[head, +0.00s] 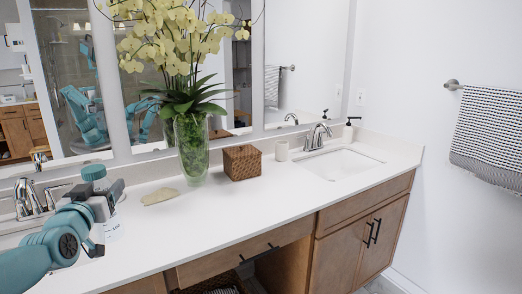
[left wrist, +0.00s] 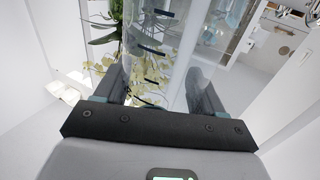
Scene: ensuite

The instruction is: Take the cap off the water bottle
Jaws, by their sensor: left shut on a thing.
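The water bottle (head: 111,229) is at the left of the counter in the head view, upright, with a teal cap (head: 93,173) on its top. My left gripper (head: 108,200) is shut around the bottle's body below the cap and hides much of it. In the left wrist view the clear bottle (left wrist: 165,50), with dark marks along it, lies between the two fingers of my left gripper (left wrist: 160,90). I cannot tell whether the bottle's base touches the counter. My right gripper is not in view.
The white counter (head: 235,215) is clear in front. A soap bar (head: 160,196), a green glass vase (head: 191,150) with yellow flowers, a woven box (head: 242,163) and a cup (head: 282,151) stand to the right. A faucet (head: 27,199) is close behind, left of the bottle.

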